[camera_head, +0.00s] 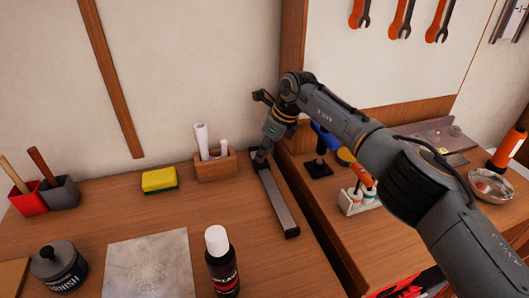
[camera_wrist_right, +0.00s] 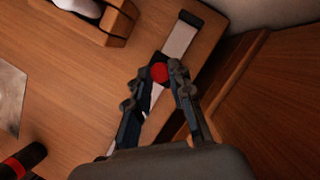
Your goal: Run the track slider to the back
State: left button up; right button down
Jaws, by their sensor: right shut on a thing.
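The track (camera_head: 277,203) is a straight grey rail with dark end caps, lying on the left worktop near its right edge and running from front to back. The slider's red knob (camera_wrist_right: 159,73) shows in the wrist view, with a stretch of bare rail (camera_wrist_right: 181,40) between it and the back end cap. My right gripper (camera_head: 261,156) is shut on the knob, one finger on each side, in the wrist view too (camera_wrist_right: 160,70). In the head view the gripper hides the knob and the rail's back part. My left gripper is not in view.
A wooden holder (camera_head: 216,168) with white rolls stands just left of the track's back end. A black spray can (camera_head: 222,268) stands left of its front end. A yellow sponge (camera_head: 159,180) lies farther left.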

jog(key=c, duration=1.2)
grip_release()
jog(key=shift+o, duration=0.2)
jog(key=v, duration=1.2)
jog(key=shift+d, duration=0.1)
